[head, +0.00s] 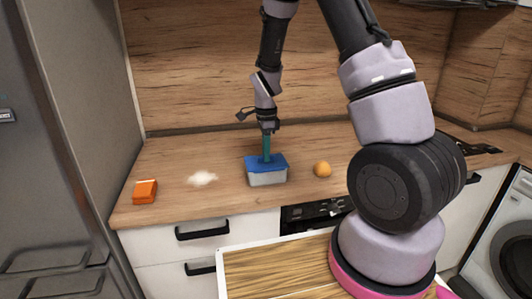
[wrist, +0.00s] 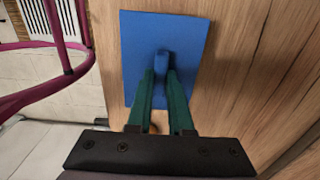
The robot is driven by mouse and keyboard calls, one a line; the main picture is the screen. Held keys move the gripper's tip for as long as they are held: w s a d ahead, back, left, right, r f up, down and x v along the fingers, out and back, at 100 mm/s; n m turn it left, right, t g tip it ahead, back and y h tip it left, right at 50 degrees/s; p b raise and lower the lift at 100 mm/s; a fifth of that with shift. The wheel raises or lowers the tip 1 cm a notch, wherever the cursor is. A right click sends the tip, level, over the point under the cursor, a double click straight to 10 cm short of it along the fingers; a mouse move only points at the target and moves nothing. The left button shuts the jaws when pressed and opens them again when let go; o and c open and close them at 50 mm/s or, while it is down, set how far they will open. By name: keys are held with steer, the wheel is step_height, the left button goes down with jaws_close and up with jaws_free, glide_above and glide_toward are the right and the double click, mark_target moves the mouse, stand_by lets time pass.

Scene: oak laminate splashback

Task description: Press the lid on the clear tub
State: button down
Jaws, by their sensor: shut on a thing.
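The clear tub (head: 268,180) stands on the wooden counter, its pale wall showing below the blue lid (head: 254,163). The lid lies over the tub's top; I cannot tell whether it is seated on the rim or slightly above it. My gripper (head: 267,159) points down over the lid with its green fingers. In the wrist view, my gripper (wrist: 162,76) is shut on the small blue knob at the middle of the lid (wrist: 190,35). The lid hides the tub in the wrist view.
The wooden splashback (head: 200,70) rises behind. Counter between these things is clear.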

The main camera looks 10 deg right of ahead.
stand_by(0.3)
steer(key=shift+c, duration=1.3)
jaws_free()
steer(key=shift+r, duration=3.45)
jaws_close()
steer(key=shift+f, duration=0.15)
